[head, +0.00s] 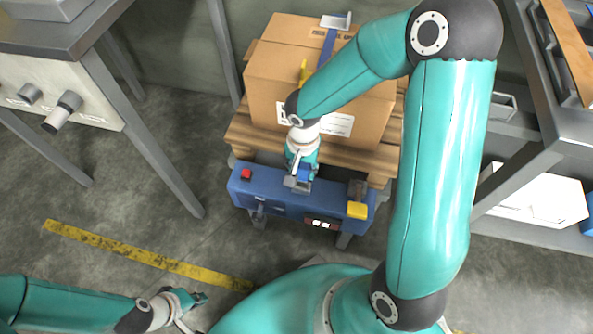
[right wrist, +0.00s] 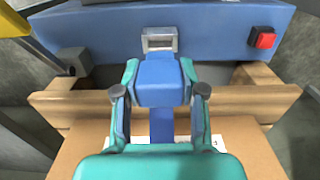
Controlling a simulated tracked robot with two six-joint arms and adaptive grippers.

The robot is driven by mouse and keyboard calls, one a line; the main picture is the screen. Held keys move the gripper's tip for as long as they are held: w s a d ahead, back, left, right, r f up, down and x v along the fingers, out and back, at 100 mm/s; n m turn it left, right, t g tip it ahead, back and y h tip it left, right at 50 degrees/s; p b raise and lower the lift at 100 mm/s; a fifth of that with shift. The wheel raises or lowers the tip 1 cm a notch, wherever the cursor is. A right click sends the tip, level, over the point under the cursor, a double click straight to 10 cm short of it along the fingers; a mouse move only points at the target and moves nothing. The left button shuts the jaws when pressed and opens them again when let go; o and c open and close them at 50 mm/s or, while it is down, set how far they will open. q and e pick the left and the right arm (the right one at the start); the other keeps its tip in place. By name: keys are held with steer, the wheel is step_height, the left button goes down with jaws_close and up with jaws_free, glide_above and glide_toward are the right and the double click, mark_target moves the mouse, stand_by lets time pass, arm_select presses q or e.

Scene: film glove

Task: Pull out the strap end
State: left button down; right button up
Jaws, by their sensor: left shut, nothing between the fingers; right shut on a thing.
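The blue strap (head: 328,46) runs over the top of the cardboard box (head: 275,62). My right gripper (head: 301,180) is low in front of the box, at the blue machine (head: 250,188). In the right wrist view my right gripper (right wrist: 160,88) is shut on the blue strap end (right wrist: 160,72), a thick block with a fingertip on each side. A narrower blue strip runs back from it between the fingers. The strap end is just in front of a metal slot (right wrist: 160,38) in the machine; I cannot tell whether they touch. My left gripper (head: 190,299) is shut and empty at the lower left.
The box stands on a wooden pallet (head: 243,137). The machine has a red button (head: 246,174) and a yellow part (head: 357,210). A grey table (head: 60,38) is at the left and a shelf (head: 545,235) at the right. The floor around the yellow line (head: 150,259) is clear.

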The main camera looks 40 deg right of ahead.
mark_target(301, 164)
steer(key=shift+r, duration=0.1)
steer(key=shift+r+p, duration=0.75)
steer(key=shift+r, duration=0.7)
steer(key=shift+w, duration=0.1)
